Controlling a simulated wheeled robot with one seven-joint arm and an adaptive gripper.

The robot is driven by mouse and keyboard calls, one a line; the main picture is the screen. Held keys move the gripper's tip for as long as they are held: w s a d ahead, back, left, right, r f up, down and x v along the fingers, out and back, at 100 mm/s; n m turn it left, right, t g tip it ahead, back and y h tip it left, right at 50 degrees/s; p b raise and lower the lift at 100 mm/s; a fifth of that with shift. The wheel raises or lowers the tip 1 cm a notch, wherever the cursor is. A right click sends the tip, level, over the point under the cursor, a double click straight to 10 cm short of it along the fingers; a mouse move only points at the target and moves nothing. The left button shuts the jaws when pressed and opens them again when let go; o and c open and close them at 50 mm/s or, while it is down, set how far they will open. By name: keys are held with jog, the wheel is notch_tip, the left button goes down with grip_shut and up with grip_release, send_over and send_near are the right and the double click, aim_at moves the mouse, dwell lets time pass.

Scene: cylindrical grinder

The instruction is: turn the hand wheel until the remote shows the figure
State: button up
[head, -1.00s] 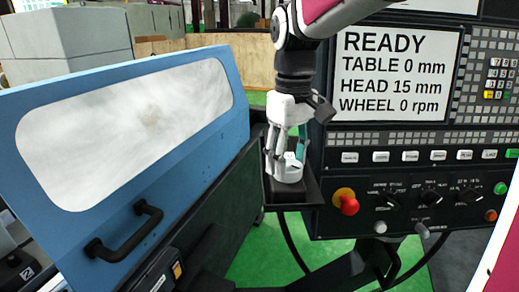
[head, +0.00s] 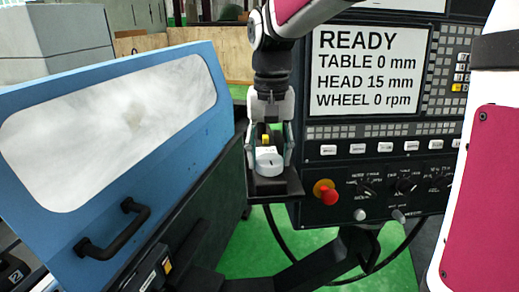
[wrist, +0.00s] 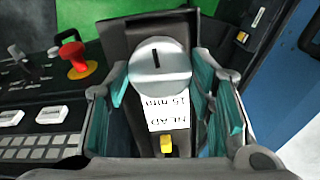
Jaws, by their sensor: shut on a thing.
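The hand wheel (wrist: 160,68) is a pale grey disc with a dark line mark on its face. It sits on a dark remote, whose small white screen (wrist: 168,113) reads HEAD 15 mm, upside down in the wrist view. A yellow button (wrist: 166,145) is below the screen. In the head view the wheel (head: 268,163) lies on a black shelf (head: 275,186) at the machine panel's left. My gripper (head: 268,152) points down over it, its teal-padded fingers on both sides, shut on the wheel; exact contact is hard to see.
The big panel screen (head: 368,70) reads READY, TABLE 0 mm, HEAD 15 mm, WHEEL 0 rpm. A red emergency button (head: 328,195) is close to the right of the shelf. A blue door (head: 188,140) with a black handle (head: 115,232) stands at the left.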

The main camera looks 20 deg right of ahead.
aim_at(269, 159)
jog(key=shift+m, duration=0.4)
jog(key=o, duration=1.2)
jog(key=shift+c, duration=0.2)
notch_tip(269, 159, up, 12)
dwell(1.4)
